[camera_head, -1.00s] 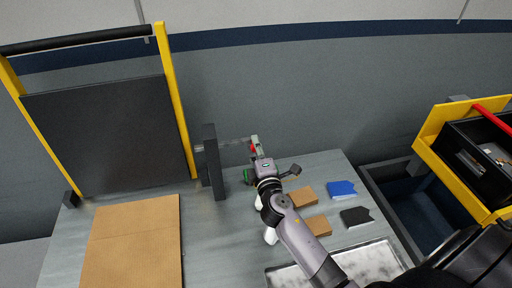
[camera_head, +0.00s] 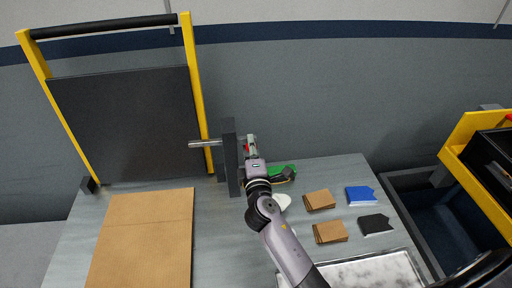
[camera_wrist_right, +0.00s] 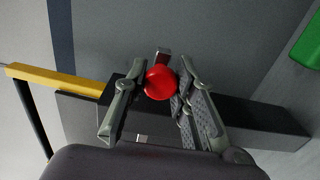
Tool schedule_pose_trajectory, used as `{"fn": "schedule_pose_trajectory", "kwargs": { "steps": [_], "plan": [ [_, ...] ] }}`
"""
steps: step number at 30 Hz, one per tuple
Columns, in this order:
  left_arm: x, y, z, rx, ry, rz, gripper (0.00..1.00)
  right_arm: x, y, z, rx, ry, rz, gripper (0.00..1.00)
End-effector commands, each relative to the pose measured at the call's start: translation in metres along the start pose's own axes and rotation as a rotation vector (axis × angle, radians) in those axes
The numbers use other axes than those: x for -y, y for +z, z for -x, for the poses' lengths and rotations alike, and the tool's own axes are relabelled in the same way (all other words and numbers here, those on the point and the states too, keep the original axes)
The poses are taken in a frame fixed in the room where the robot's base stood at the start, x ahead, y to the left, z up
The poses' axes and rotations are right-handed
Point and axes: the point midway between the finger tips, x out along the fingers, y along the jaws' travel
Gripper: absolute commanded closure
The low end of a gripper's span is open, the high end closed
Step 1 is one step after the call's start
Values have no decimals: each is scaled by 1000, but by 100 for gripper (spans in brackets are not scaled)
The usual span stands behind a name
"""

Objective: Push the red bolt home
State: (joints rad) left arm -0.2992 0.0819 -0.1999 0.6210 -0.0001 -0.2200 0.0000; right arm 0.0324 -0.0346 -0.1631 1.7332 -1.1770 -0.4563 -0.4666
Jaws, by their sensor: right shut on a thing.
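The red bolt's round knob (camera_wrist_right: 160,83) sits between the fingers of my right gripper (camera_wrist_right: 155,95) in the right wrist view. In the head view a bit of its red (camera_head: 246,149) shows at the gripper (camera_head: 250,148), which is shut on it close to the right side of the dark upright block (camera_head: 231,160). The bolt's metal rod (camera_head: 205,143) sticks out left of the block and crosses the gate's yellow post (camera_head: 196,90). Whether it passes through or in front of the post I cannot tell. My left gripper is out of view.
The dark gate panel (camera_head: 125,125) stands at the left. A cardboard sheet (camera_head: 140,240), brown pads (camera_head: 319,200), a blue piece (camera_head: 360,196), a black piece (camera_head: 376,224) and a metal tray (camera_head: 370,272) lie on the grey table. A green item (camera_head: 285,170) lies right of the gripper.

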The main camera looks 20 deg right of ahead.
Motion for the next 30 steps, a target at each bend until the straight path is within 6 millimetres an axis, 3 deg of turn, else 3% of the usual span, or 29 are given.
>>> {"fn": "schedule_pose_trajectory", "kwargs": {
  "steps": [1, 2, 11, 22, 26, 30],
  "plan": [
    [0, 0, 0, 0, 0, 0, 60, 2, -2, 1, -6, -4, -2, 100],
    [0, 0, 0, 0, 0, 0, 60, 2, -2, 1, -6, -4, -2, 74],
    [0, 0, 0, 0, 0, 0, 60, 1, -1, 1, -3, -2, -2, 54],
    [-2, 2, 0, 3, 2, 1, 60, 1, -1, 6, -2, -2, -1, 54],
    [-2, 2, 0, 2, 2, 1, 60, 2, -1, 24, -3, -3, -2, 54],
    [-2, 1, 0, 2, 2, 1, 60, 2, 0, 55, -2, -5, -2, 54]
  ]
}}
